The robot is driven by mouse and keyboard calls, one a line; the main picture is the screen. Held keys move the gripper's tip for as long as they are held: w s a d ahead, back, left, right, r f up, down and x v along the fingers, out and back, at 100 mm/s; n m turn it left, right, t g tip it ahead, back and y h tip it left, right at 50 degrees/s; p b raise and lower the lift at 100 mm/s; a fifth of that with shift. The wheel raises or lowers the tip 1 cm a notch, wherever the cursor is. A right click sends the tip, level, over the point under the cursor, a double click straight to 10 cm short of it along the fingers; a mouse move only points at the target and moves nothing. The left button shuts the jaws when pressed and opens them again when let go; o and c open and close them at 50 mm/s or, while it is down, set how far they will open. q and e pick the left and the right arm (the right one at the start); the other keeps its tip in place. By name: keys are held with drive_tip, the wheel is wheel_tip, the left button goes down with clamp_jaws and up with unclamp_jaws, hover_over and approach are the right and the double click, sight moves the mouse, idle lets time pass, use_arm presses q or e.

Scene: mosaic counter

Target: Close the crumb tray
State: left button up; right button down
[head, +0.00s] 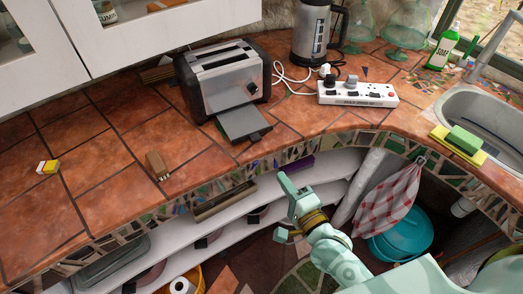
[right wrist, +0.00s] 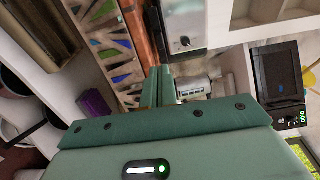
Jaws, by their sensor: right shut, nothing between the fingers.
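The toaster (head: 222,78) stands on the tiled counter, silver and black with two slots and a side knob. Its crumb tray (head: 243,123), a flat grey plate, sticks out from the toaster's base toward the counter's front edge. My right gripper (head: 284,186) is shut and empty, in front of the mosaic edge, to the right of and below the tray, apart from it. In the right wrist view its fingers (right wrist: 157,86) are together with nothing between them. My left gripper is not in view.
A white power strip (head: 357,93) with plugs and cables lies right of the toaster, near a kettle (head: 312,32). A brown block (head: 156,165) lies on the left counter. The mosaic counter edge (head: 240,175) overhangs open shelves. The counter around the tray is clear.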

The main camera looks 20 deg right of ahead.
sight(257, 142)
drive_tip(key=w, duration=0.3)
drive_tip(key=w+a+b, duration=0.1)
drive_tip(key=w, duration=0.3)
drive_tip(key=w+a+b, duration=0.1)
drive_tip(key=w, duration=0.3)
drive_tip(key=shift+f, duration=0.15)
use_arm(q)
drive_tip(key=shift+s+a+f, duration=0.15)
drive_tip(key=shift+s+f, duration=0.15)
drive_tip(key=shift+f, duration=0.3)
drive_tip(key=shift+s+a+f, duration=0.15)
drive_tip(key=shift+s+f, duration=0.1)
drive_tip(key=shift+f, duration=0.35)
use_arm(e)
drive_tip(key=shift+w, duration=0.45)
